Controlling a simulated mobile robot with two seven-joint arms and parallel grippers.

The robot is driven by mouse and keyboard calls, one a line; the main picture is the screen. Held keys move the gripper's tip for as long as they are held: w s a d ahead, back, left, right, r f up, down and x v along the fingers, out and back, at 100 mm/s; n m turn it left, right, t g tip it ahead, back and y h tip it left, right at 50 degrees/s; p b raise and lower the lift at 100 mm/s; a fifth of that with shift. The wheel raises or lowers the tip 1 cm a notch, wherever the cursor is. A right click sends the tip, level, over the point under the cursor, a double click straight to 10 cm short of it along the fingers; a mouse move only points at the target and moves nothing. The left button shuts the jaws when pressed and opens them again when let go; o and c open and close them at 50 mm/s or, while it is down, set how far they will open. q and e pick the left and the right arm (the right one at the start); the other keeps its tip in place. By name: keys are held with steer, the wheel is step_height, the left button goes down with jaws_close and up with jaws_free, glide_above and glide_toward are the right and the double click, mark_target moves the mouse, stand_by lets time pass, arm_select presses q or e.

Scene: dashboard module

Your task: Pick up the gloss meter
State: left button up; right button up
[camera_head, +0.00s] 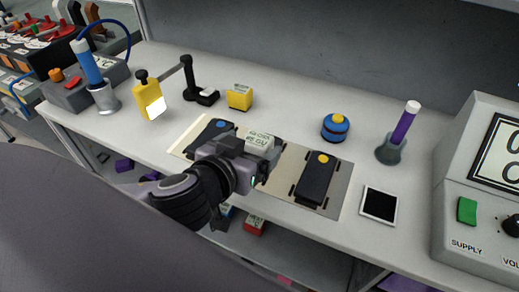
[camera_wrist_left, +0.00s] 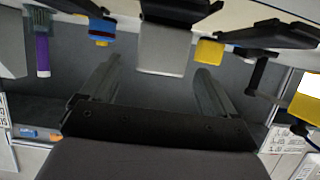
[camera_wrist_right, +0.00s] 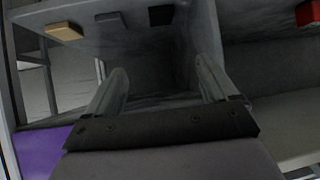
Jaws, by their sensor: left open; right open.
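The likely gloss meter (camera_head: 260,141) is a pale, lettered block in the middle of the mat, between two dark devices. In the head view my left gripper (camera_head: 250,162) partly covers it. In the left wrist view it is a grey block (camera_wrist_left: 163,50) on a dark base, ahead of and between the open fingers of my left gripper (camera_wrist_left: 156,68); contact cannot be told. My right gripper (camera_wrist_right: 160,68) is open and empty in the right wrist view, facing grey panels; it does not show in the head view.
Dark devices with a blue button (camera_head: 213,130) and a yellow button (camera_head: 316,178) flank the block on the mat (camera_head: 342,186). A yellow box (camera_head: 239,97), a blue-yellow knob (camera_head: 335,127), a purple tool in a stand (camera_head: 402,135) and a supply unit (camera_head: 468,209) stand around.

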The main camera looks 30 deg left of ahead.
mark_target(261, 140)
arm_select(q)
steer(key=shift+w+f, duration=0.15)
steer(key=shift+w, duration=0.1)
steer(key=shift+w+f+b, duration=0.25)
steer(key=shift+w+b, duration=0.05)
steer(key=shift+b, duration=0.45)
steer(key=x, duration=0.3)
steer(key=shift+w+f, duration=0.35)
steer(key=shift+w, duration=0.25)
steer(key=c, duration=1.2)
steer(key=shift+c, duration=0.2)
